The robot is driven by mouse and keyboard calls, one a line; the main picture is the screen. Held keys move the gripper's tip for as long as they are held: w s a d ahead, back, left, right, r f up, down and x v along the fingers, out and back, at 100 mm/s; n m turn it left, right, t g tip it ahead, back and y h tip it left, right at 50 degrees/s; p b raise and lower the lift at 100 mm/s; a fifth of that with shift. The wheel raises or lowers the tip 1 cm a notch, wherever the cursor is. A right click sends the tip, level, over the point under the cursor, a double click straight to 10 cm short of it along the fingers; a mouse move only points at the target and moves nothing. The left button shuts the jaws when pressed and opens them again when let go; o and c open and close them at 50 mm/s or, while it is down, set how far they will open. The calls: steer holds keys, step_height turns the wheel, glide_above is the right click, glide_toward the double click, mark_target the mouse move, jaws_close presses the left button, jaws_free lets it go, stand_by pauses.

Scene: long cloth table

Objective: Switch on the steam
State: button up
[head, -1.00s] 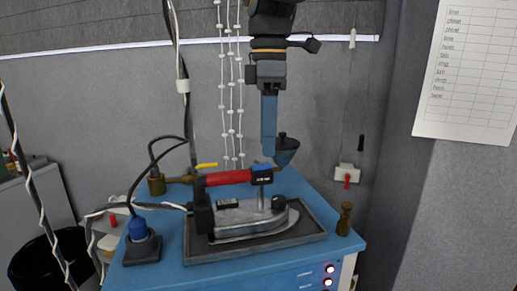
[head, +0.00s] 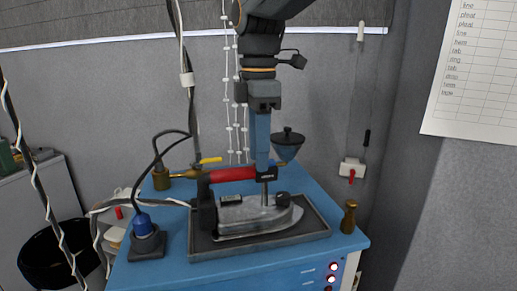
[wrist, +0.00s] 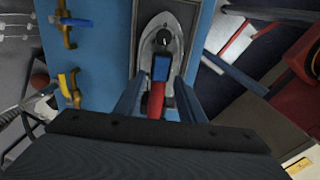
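The steam iron (head: 255,215) rests on a dark tray (head: 310,232) on the blue table unit. Its red handle (head: 232,174) and blue switch block (wrist: 161,68) lie between my fingers in the wrist view. My gripper (head: 262,170) is over the handle's front end, its fingers apart on either side in the wrist view (wrist: 158,92). Contact cannot be told.
A brass piece (head: 349,217) stands at the right corner. Hanging cables (head: 186,80) and a black bin (head: 55,255) are further left.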

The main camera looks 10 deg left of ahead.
jaws_close()
steer(key=shift+w+d+g+y, duration=0.2)
steer(key=shift+d+g+y, duration=0.2)
steer(key=shift+y, duration=0.5)
steer(key=shift+r+g+y+b, duration=0.1)
steer(key=shift+g+y+b, duration=0.2)
steer(key=shift+y+b, duration=0.15)
jaws_free()
steer(key=shift+r, duration=0.1)
